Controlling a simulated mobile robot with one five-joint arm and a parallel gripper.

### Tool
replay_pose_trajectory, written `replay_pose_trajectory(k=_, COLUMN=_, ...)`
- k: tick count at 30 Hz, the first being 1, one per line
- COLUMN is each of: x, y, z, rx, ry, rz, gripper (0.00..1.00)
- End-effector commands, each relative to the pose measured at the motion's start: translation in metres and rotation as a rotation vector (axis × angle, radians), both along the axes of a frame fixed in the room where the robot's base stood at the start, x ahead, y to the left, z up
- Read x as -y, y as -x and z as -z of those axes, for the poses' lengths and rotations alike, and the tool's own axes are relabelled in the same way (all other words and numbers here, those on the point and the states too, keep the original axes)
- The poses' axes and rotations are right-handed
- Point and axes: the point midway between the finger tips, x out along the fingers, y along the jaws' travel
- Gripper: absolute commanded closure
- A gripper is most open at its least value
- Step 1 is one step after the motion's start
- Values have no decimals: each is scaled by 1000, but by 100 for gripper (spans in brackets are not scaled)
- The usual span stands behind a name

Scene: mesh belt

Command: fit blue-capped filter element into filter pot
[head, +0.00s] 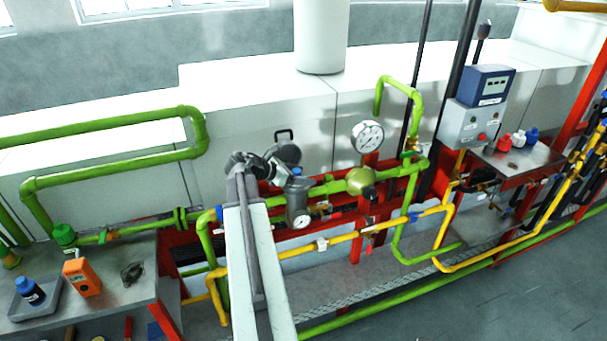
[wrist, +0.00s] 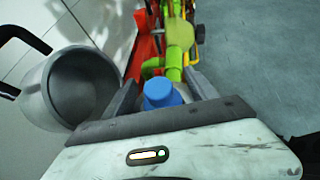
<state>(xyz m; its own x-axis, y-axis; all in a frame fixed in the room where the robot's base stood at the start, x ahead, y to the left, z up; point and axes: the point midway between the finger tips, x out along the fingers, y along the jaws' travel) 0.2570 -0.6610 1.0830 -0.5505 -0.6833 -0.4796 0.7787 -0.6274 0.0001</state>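The blue-capped filter element (wrist: 162,94) shows by its blue cap between the fingers of my gripper (wrist: 163,97) in the wrist view. The fingers appear closed on it; its body is hidden below. In the head view a blue cap (head: 297,171) shows just above the grey filter pot (head: 298,204), which has a small gauge on its front. My gripper (head: 284,172) is at the pot's top. How deep the element sits in the pot cannot be told. A round grey lid (head: 288,152) with a black handle stands open behind the pot; in the wrist view it (wrist: 85,88) is at left.
Green pipes (head: 120,160) and yellow pipes (head: 390,222) run around the pot. A pressure gauge (head: 367,136) stands to the right. A bench (head: 125,292) at left holds a blue-capped dark bottle (head: 30,290) and an orange meter (head: 82,277). The floor at lower right is clear.

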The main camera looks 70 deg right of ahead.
Motion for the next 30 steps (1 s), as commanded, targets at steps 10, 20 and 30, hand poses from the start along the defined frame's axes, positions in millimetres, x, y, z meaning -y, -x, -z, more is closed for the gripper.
replay_pose_trajectory(k=10, x=0, y=1, z=-8, rx=0, ry=0, rz=1, gripper=34)
replay_pose_trajectory(k=20, x=-47, y=-37, z=-52, rx=-1, ry=-1, rz=-2, gripper=34)
replay_pose_trajectory(k=30, x=-81, y=-64, z=-71, rx=0, ry=0, rz=1, gripper=34)
